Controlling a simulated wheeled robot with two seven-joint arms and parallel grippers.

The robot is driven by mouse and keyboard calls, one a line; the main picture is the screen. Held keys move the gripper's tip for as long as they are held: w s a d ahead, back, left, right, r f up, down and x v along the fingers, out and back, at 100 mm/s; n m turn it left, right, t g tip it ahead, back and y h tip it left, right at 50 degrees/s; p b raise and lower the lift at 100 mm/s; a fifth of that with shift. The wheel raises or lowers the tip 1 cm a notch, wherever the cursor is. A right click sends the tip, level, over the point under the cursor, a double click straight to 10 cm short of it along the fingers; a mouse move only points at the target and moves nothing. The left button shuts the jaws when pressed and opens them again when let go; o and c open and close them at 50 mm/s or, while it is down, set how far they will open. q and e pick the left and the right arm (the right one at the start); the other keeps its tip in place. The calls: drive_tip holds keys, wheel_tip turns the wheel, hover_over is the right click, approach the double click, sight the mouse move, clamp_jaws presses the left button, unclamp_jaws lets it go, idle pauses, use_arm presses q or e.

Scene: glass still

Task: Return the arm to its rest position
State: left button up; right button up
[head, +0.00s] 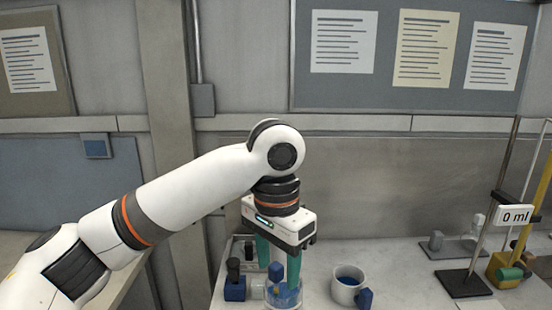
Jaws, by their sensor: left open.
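My left arm comes in from the left and bends down at the wrist. My left gripper (280,277) points down over the bench with its teal fingers apart. A clear glass vessel (287,298) with blue in it stands at the fingertips, at the bottom edge of the view. A blue piece shows between the fingers; I cannot tell whether it belongs to the vessel. The fingers overlap the vessel in the picture, and I cannot tell whether they touch it. My right gripper is not in view.
A white cup (346,289) with blue contents stands right of the gripper, a small blue block (365,299) beside it. A blue block with a dark top (235,288) stands left. The bench between is clear.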

use_arm(q)
drive_tip(key=s+f+n+t+h, duration=0.1)
drive_tip(key=s+f+h, duration=0.2)
drive_tip(key=f, duration=0.8)
drive_tip(key=s+f+h, duration=0.2)
drive_tip(key=f+h, duration=0.1)
drive_tip(key=f, duration=0.8)
drive_tip(key=s+a+f+n+t+y, duration=0.1)
drive_tip(key=s+a+f+n+y, duration=0.1)
drive_tip(key=s+a+f, duration=0.4)
drive_tip(key=s+a+f+n+t+y, duration=0.1)
drive_tip(key=s+a+f+n+y, duration=0.15)
drive_tip(key=s+a, duration=0.4)
drive_tip(key=s+a+f+n+t+y, duration=0.15)
drive_tip(key=s+a+f, duration=0.25)
drive_tip(key=a, duration=0.5)
wheel_tip(320, 180, down, 29)
drive_tip(key=s+g+b, duration=0.1)
drive_tip(key=s+g, duration=0.1)
drive_tip(key=g, duration=0.1)
drive_tip(key=s+a+f, duration=0.2)
drive_tip(key=s+f, duration=1.3)
drive_tip(key=shift+a+b, duration=0.15)
drive_tip(key=shift+b, duration=0.3)
